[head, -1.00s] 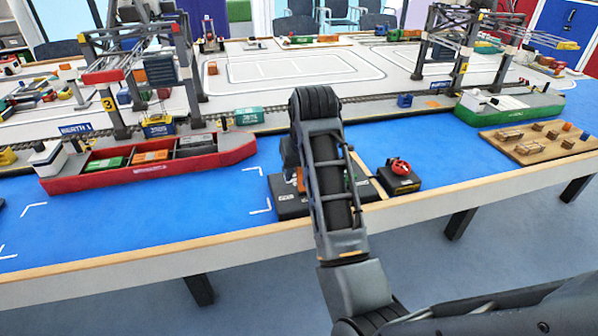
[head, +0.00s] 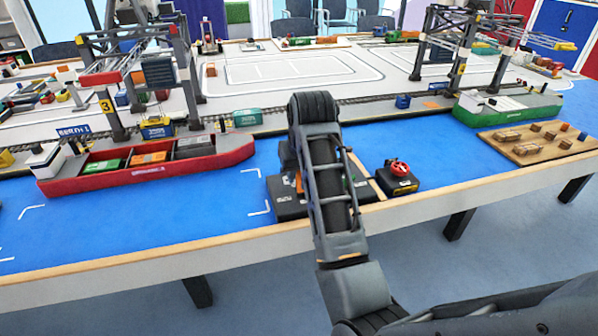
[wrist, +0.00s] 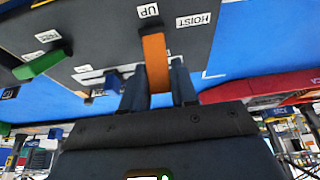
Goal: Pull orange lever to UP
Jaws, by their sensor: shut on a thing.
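The orange lever (wrist: 155,62) stands out from the dark control panel (wrist: 100,25) in the wrist view, close to the white UP label (wrist: 148,10) and HOIST label (wrist: 192,19). My gripper (wrist: 157,88) has one finger on each side of the lever's end and is shut on it. In the head view, my arm hides the gripper and much of the dark control box (head: 287,207). A small bit of the orange lever (head: 299,182) shows beside my arm.
A green lever (wrist: 42,62) and a blue lever (wrist: 113,83) are on the same panel, left of the orange one. A black box with a red knob (head: 399,170) stands right of my arm. A red ship (head: 215,158) lies to the left on the blue table.

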